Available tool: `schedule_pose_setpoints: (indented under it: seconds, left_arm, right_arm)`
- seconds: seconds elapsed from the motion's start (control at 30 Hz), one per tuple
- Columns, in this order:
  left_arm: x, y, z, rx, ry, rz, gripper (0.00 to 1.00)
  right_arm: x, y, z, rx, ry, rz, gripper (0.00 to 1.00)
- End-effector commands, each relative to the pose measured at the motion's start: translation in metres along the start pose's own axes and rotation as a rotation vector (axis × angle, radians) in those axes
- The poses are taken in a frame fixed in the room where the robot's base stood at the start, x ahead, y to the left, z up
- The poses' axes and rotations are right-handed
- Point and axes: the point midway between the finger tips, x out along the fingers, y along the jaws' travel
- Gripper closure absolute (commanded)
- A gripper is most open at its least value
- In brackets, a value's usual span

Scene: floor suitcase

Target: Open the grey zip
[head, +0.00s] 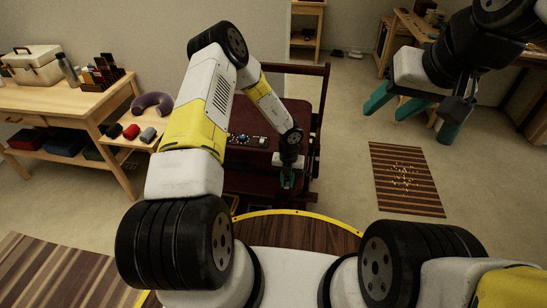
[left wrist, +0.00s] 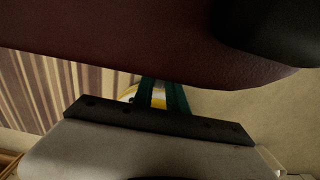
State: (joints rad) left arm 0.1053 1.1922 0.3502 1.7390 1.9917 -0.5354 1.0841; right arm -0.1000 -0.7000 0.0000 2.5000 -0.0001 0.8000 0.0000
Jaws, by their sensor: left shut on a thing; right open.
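The dark red suitcase (head: 245,155) stands on the floor in front of me, partly behind my left arm in the head view. Its side fills the top of the left wrist view (left wrist: 130,48). My left gripper (head: 287,182) is at the suitcase's near right edge, pointing down, its teal fingers close together. The fingers also show in the left wrist view (left wrist: 160,97), close under the suitcase wall. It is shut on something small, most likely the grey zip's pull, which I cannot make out. My right gripper (head: 412,112) is open and empty, raised well right of the suitcase.
A dark red frame (head: 322,125) rises at the suitcase's right. A wooden table (head: 60,95) with a toolbox (head: 32,64) and a bottle (head: 68,69) stands left, with a neck pillow (head: 152,104) on a lower shelf. A striped mat (head: 405,180) lies right on clear floor.

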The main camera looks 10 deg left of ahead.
Motion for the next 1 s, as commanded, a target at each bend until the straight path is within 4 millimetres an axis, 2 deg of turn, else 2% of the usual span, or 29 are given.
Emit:
schedule_pose_setpoints:
  seconds: [0.03, 0.13, 0.47, 0.5, 0.6, 0.87, 1.0]
  left_arm:
    - [0.0, -0.011, 0.0, 0.004, -0.001, -0.002, 1.0]
    - [0.0, -0.022, 0.0, 0.0, 0.0, -0.002, 1.0]
    - [0.0, -0.028, -0.001, 0.0, 0.0, -0.007, 1.0]
    - [0.0, -0.028, -0.001, 0.0, 0.0, -0.007, 0.8]
    - [0.0, -0.028, -0.001, 0.001, 0.0, -0.007, 0.6]
    - [0.0, -0.025, -0.001, -0.001, 0.0, -0.003, 0.6]
    - [-0.007, -0.025, 0.0, -0.001, -0.002, -0.002, 0.6]
  right_arm:
    - [0.0, 0.0, 0.0, 0.0, 0.0, 0.0, 0.53]
    - [0.0, 0.0, 0.0, 0.0, 0.0, 0.0, 0.53]
    - [0.0, 0.0, 0.0, 0.0, 0.0, 0.0, 0.53]
    - [0.0, 0.0, 0.0, 0.0, 0.0, 0.0, 0.53]
    - [0.0, 0.0, 0.0, 0.0, 0.0, 0.0, 0.53]
    - [0.0, 0.0, 0.0, 0.0, 0.0, 0.0, 0.53]
    - [0.0, 0.0, 0.0, 0.0, 0.0, 0.0, 0.53]
